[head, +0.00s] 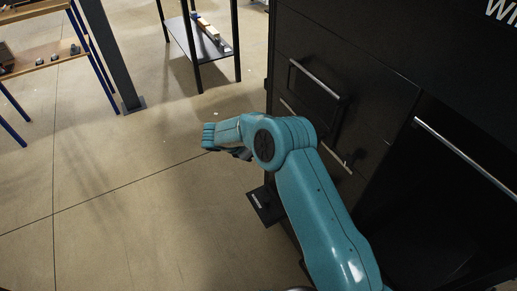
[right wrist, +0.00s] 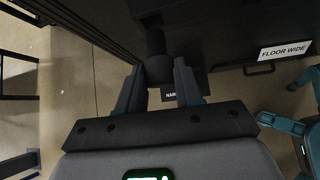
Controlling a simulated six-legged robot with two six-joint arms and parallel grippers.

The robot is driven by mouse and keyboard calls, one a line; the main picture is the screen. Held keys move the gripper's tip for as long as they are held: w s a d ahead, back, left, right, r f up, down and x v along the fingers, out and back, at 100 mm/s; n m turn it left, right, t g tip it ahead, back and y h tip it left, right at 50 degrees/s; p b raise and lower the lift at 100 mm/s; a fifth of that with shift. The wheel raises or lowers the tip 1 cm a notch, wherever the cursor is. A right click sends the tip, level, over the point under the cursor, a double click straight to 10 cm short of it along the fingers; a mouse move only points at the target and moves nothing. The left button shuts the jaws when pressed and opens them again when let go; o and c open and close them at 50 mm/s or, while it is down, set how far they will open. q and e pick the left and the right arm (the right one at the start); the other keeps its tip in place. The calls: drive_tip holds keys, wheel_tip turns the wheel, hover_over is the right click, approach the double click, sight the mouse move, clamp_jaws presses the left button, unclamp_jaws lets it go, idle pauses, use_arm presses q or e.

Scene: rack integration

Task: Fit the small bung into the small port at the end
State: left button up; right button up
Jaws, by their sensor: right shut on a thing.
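My right gripper (right wrist: 159,80) is shut on a small dark bung (right wrist: 158,68) in the right wrist view. The bung sits between the two fingertips, with a narrower dark part beyond it. In the head view my teal right arm reaches in from the bottom right beside the dark cabinet, and the gripper is mostly hidden by the wrist. I cannot make out the small port; the area beyond the bung is very dark. My left gripper does not clearly show in either view.
The dark cabinet (head: 360,60) with metal bar handles fills the right side. A "FLOOR WIDE" label (right wrist: 285,50) shows in the right wrist view, and a partly hidden label (right wrist: 170,96) lies behind the fingers.

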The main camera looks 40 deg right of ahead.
drive_tip(key=shift+s+d+b, duration=0.15)
drive_tip(key=shift+d, duration=0.9)
drive_tip(key=shift+s+d+b, duration=0.1)
drive_tip(key=shift+d+b, duration=0.05)
drive_tip(key=shift+d, duration=0.85)
drive_tip(key=o, duration=1.2)
drive_tip(key=shift+c, duration=0.2)
drive_tip(key=v, duration=1.6)
drive_tip(key=shift+p, duration=0.35)
drive_tip(key=shift+a, duration=0.15)
